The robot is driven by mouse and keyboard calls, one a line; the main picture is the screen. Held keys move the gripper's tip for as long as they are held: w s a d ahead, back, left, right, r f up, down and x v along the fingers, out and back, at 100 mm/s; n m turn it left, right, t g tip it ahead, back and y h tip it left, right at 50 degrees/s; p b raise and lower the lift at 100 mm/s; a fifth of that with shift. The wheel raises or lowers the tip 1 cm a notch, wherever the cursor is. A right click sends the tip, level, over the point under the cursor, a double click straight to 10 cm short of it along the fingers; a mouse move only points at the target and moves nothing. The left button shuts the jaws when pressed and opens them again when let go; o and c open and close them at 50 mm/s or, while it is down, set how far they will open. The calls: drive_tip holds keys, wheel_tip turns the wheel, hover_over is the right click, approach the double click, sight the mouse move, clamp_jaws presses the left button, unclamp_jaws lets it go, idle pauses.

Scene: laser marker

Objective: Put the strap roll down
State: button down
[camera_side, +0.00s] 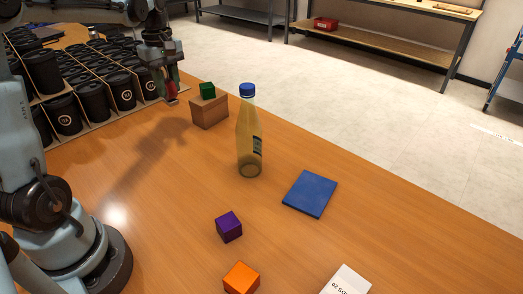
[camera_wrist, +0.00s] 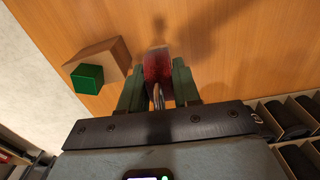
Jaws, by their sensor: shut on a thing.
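The strap roll (camera_wrist: 157,66) looks dark red in the wrist view and sits between the two green fingers of my gripper (camera_wrist: 158,85). My gripper is shut on it. In the side view my gripper (camera_side: 170,88) hangs near the back left of the table, with the red strap roll (camera_side: 171,90) at its fingertips. It is held above the wooden table (camera_side: 330,240), beside a wooden block with a green cube on it. Much of the roll is hidden by the fingers.
The wooden block (camera_side: 209,112) carries a green cube (camera_side: 207,91). A divided box of black canisters (camera_side: 66,113) stands at the left. A bottle with a blue cap (camera_side: 249,140), a blue pad (camera_side: 310,194), a purple cube (camera_side: 229,227) and an orange cube (camera_side: 241,278) occupy the table.

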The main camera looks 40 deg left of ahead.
drive_tip(key=w+a, duration=0.4)
drive_tip(key=a, duration=0.2)
drive_tip(key=shift+s+a+f, duration=0.45)
drive_tip(key=shift+a+f, duration=1.5)
drive_tip(key=shift+f, duration=0.1)
drive_tip(key=shift+s+a+f, duration=0.4)
drive_tip(key=shift+a+f, duration=1.6)
drive_tip(key=shift+f, duration=0.05)
drive_tip(key=shift+s+a+f, duration=0.45)
drive_tip(key=shift+a+f, duration=1.5)
drive_tip(key=shift+f, duration=0.1)
drive_tip(key=shift+f, duration=0.1)
drive_tip(key=c, duration=0.8)
unclamp_jaws()
